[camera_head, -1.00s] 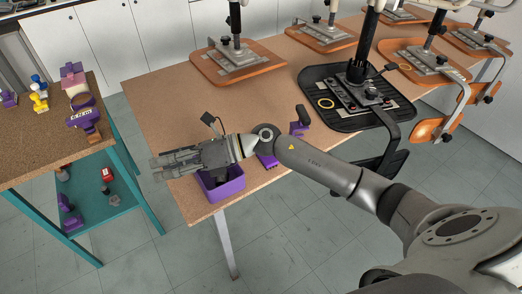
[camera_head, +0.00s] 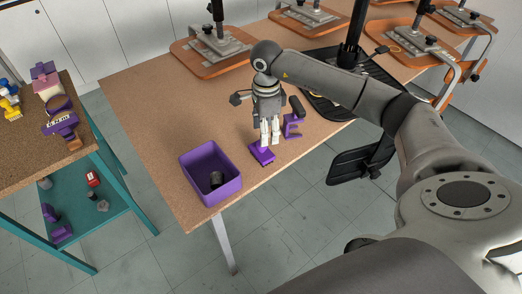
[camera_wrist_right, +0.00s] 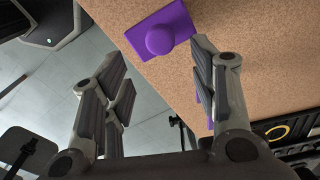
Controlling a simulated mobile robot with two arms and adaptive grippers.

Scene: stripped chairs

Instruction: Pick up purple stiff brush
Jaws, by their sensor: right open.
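A flat purple block with a rounded knob, which looks like the purple stiff brush (camera_head: 262,154), lies on the brown tabletop near its front edge. In the right wrist view, the brush (camera_wrist_right: 160,34) shows at the top, beyond the fingertips. My right gripper (camera_head: 270,140) points down just above and beside it in the head view. The fingers are spread with nothing between them, as the right wrist view (camera_wrist_right: 160,75) shows. I cannot tell the exact gap to the brush. My left gripper is out of view.
A purple bin (camera_head: 208,190) with a dark object inside stands left of the brush. Another purple item (camera_head: 293,126), with a dark part, stands close on the right. Chair parts clamped to posts line the back. The tabletop's left part is clear.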

